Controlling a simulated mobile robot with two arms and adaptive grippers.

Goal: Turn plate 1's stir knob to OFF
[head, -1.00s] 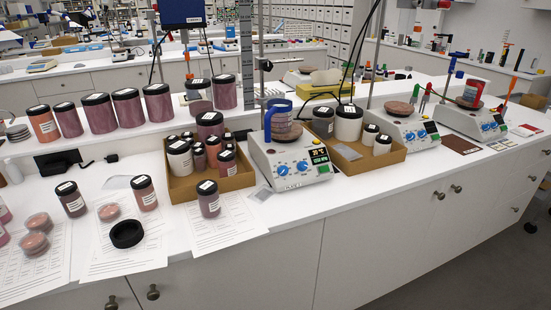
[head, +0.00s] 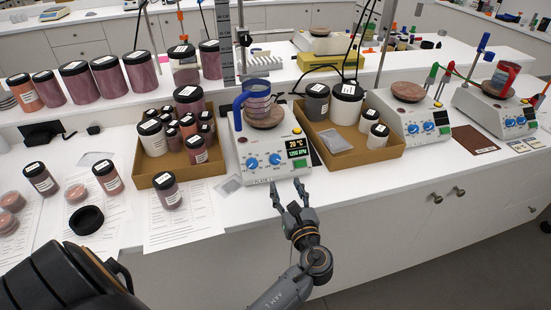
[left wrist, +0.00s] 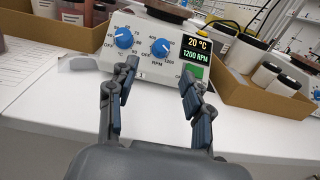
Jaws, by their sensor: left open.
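Plate 1 (head: 242,172) is a white hot plate with two blue knobs and a lit display (head: 297,148) reading 20 °C and 1200 RPM. The stir knob (head: 275,159) is the right one; in the left wrist view (left wrist: 160,48) RPM is printed below it and OFF at its lower left. The other knob (head: 252,164) is left of it, also in the left wrist view (left wrist: 124,38). My left gripper (head: 286,184) is open and empty in front of the plate, apart from the knobs. In the left wrist view its fingertips (left wrist: 160,71) frame the panel below the stir knob. My right gripper is not in view.
A blue-handled beaker (head: 257,97) stands on plate 1's round top. Cardboard boxes of jars flank the plate at left (head: 149,183) and right (head: 354,160). The bench's front edge runs below my gripper.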

